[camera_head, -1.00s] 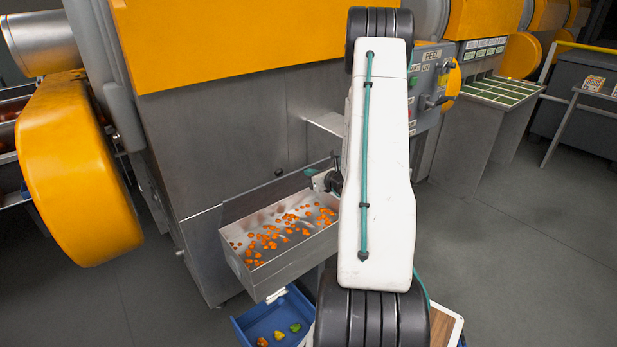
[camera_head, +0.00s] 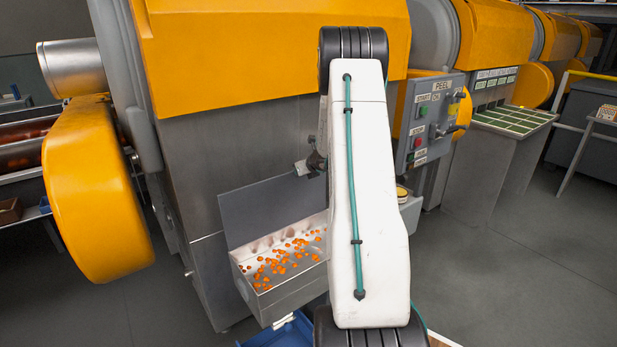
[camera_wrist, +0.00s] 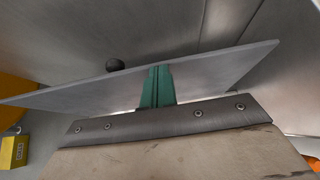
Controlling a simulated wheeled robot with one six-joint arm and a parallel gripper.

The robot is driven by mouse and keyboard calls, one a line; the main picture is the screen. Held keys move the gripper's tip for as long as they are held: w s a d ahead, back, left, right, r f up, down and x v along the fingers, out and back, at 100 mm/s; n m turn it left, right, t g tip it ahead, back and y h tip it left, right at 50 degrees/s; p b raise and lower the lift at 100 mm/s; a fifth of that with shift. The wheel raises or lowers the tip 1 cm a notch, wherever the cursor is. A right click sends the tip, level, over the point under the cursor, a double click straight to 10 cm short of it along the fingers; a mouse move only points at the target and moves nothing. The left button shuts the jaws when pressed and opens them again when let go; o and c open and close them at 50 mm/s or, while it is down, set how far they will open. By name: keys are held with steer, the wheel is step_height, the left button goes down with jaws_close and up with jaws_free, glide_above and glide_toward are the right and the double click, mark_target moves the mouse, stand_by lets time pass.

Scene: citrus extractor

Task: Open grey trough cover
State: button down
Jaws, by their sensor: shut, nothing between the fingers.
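The grey trough cover (camera_head: 275,205) stands raised, near upright, along the back of the metal trough (camera_head: 262,310). The trough is open in front of it and holds many small orange pieces. In the wrist view the cover (camera_wrist: 215,70) is a thin grey plate seen at a slant across the picture. My gripper (camera_head: 305,167) is at the cover's upper right, partly hidden by my arm. Its green fingers (camera_wrist: 157,85) are closed together with nothing between them and overlap the plate in the wrist view. I cannot tell whether they touch it.
A control panel (camera_head: 427,120) with buttons is right of my white arm. A large yellow guard (camera_head: 95,190) is at left. A blue crate (camera_head: 285,332) is below the trough. Open grey floor (camera_head: 510,270) lies at right. A dark knob (camera_wrist: 115,65) shows behind the plate.

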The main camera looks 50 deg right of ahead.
steer(key=shift+w+d, duration=0.25)
steer(key=shift+w, duration=0.4)
steer(key=shift+s, duration=0.15)
steer(key=v, duration=1.3)
steer(key=shift+w+r, duration=0.25)
steer(key=shift+r, duration=0.1)
